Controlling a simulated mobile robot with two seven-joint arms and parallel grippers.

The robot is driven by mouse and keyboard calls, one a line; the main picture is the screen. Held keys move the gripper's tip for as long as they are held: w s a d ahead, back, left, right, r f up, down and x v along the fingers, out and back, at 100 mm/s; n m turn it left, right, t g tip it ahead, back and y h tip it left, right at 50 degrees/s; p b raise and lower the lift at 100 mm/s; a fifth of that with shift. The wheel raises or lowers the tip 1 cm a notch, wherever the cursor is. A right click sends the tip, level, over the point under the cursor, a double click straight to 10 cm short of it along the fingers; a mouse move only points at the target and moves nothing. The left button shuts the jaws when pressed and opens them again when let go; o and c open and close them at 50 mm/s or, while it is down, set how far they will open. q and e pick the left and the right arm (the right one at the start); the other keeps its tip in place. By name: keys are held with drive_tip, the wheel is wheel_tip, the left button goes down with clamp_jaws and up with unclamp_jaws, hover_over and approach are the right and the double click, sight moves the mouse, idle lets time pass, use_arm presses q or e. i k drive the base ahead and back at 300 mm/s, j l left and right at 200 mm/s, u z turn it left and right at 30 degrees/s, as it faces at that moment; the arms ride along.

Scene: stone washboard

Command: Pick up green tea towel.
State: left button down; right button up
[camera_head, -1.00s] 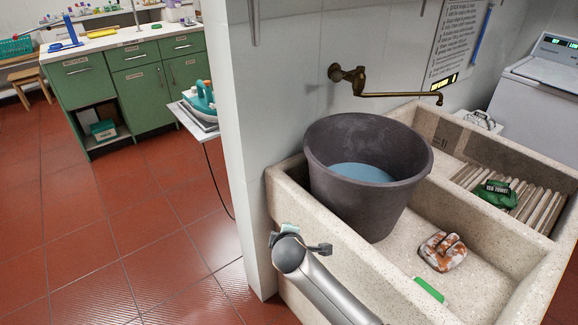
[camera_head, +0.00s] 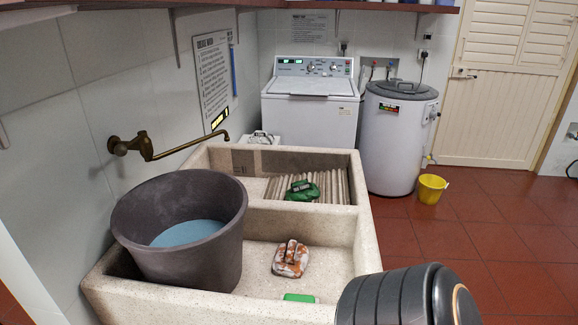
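The green tea towel (camera_head: 302,191) lies bunched on the ribbed washboard (camera_head: 334,186) in the far basin of the stone sink (camera_head: 366,246). A dark label sits on the towel. A dark ribbed part of my own arm shows at the bottom right, over the sink's near right corner. Neither gripper is in view, and nothing touches the towel.
A large grey bucket (camera_head: 190,262) with bluish water stands at the left of the near basin, under a brass tap (camera_head: 150,148). A stained orange-white cloth (camera_head: 290,260) and a green block (camera_head: 300,298) are also there. A washing machine (camera_head: 311,115), white cylinder (camera_head: 396,140) and yellow bucket (camera_head: 431,189) stand behind. The right floor is clear.

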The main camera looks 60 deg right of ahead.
sight(303, 190)
drive_tip(key=i+z, duration=0.15)
drive_tip(key=z, duration=0.85)
